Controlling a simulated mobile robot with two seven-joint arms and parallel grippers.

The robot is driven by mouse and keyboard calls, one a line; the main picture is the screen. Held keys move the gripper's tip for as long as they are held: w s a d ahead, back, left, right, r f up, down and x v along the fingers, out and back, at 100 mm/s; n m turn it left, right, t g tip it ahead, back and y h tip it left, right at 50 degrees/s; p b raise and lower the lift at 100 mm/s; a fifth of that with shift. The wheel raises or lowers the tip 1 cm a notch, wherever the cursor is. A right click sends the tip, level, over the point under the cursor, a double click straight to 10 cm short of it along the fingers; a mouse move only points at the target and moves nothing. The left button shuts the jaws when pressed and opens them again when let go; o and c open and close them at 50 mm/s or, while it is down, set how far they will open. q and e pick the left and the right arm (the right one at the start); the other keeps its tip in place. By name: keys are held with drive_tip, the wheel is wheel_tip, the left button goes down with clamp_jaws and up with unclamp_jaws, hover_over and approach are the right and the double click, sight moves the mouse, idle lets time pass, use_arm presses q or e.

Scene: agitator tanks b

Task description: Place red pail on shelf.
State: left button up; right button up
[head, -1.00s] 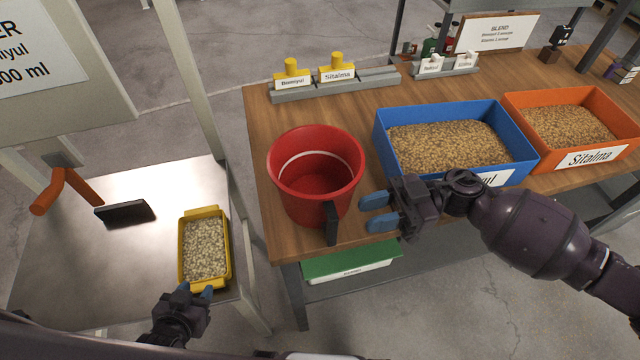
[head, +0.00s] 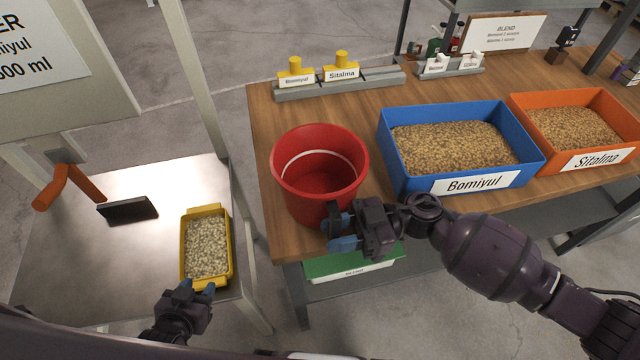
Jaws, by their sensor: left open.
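The red pail (head: 320,170) stands upright and empty on the wooden table (head: 262,115), near its front left corner. A light ring shows inside it. Its dark handle faces me and is now mostly hidden by my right gripper (head: 340,232). That gripper's blue fingers are at the handle, one beyond the other, and look still apart. My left gripper (head: 197,287) is open at the near end of a yellow tray (head: 229,245), close to its rim; contact is unclear. A grey shelf (head: 345,290) lies under the wooden table.
The tray holds pale pellets on a metal surface (head: 85,265) with a black block (head: 127,209). Blue (head: 398,160) and orange (head: 528,125) bins of grain stand right of the pail. A green box (head: 318,266) is under the table.

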drive_tip(key=shift+a, duration=0.2)
clamp_jaws()
use_arm(q)
drive_tip(key=shift+w+r, duration=0.2)
drive_tip(key=shift+r, duration=0.05)
